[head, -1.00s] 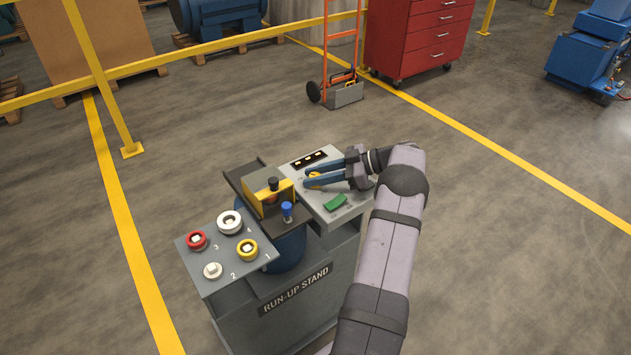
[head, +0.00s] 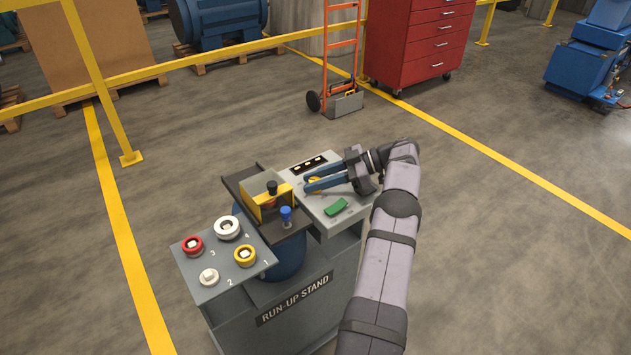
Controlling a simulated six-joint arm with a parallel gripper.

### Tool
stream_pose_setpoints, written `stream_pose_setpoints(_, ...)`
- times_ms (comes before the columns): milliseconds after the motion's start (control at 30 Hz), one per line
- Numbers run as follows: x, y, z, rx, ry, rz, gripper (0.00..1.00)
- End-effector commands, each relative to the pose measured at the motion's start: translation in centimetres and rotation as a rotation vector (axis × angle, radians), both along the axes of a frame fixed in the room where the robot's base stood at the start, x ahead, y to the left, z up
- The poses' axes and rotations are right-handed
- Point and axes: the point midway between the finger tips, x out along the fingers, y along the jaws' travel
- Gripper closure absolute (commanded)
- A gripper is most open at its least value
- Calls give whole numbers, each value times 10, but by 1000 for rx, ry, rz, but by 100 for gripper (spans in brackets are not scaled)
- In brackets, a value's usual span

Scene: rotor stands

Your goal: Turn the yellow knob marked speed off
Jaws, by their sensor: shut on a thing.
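The yellow knob (head: 315,183) sits on the light grey control panel at the right end of the run-up stand. My gripper (head: 308,185) reaches in from the right, its two blue fingers on either side of the knob and shut on it. The fingers hide part of the knob, and its marking is too small to read.
A green switch (head: 336,207) lies on the panel just below my gripper. A yellow guard (head: 266,200) and a blue-topped lever (head: 286,214) stand left of the panel. The left shelf (head: 199,291) carries several numbered round pieces. A red cabinet (head: 418,45) stands behind on open floor.

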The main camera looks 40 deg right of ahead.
Motion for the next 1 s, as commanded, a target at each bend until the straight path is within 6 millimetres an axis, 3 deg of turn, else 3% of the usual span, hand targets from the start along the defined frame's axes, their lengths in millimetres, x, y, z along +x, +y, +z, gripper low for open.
stream_pose_setpoints(100,1,1,3,3,-5,1,96)
stream_pose_setpoints(133,1,1,3,3,-5,1,72)
stream_pose_setpoints(200,1,1,2,3,-5,1,55)
stream_pose_setpoints(667,1,0,8,0,-4,-1,55)
stream_pose_setpoints(1000,1,0,57,-2,-5,1,55)
